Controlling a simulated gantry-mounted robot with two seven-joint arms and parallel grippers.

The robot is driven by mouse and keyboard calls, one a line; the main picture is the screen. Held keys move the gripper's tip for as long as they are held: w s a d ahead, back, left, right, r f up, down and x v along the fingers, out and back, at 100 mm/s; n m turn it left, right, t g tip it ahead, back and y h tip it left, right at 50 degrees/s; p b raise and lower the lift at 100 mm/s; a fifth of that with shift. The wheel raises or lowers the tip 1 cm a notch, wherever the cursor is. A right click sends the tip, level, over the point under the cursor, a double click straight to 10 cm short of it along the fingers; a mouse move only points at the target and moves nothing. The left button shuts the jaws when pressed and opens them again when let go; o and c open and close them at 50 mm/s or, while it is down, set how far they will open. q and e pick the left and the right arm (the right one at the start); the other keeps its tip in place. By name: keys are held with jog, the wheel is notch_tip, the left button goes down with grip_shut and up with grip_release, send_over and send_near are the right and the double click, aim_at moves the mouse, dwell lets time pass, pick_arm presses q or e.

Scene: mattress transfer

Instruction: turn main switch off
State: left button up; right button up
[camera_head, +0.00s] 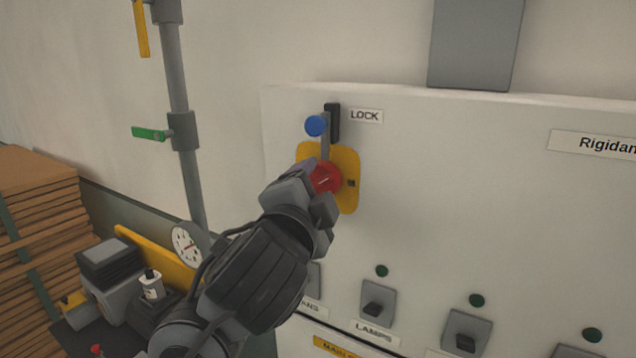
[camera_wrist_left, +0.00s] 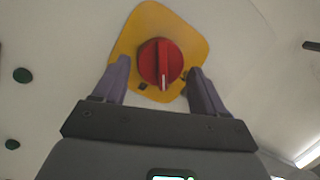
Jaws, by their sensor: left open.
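The main switch is a red rotary knob (camera_head: 326,178) on a yellow plate (camera_head: 347,163), mounted on the white cabinet front. In the left wrist view the red knob (camera_wrist_left: 161,62) sits in the middle of the yellow plate (camera_wrist_left: 190,38), with a pale mark at its lower end. My left gripper (camera_head: 316,190) is at the knob. In the left wrist view its two fingers (camera_wrist_left: 160,84) are apart, one on each side of the knob. Whether they touch it cannot be told. My right gripper is out of view.
A blue-knobbed lock lever (camera_head: 316,125) stands just above the yellow plate. Toggle switches (camera_head: 376,302) line the cabinet below. A grey pipe (camera_head: 176,75) with a green valve handle (camera_head: 149,133), a gauge (camera_head: 187,244) and stacked boards (camera_head: 38,215) are at the left.

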pick_arm(q)
jog(key=shift+x, duration=0.8)
jog(key=c, duration=0.8)
jog(key=shift+o, duration=0.2)
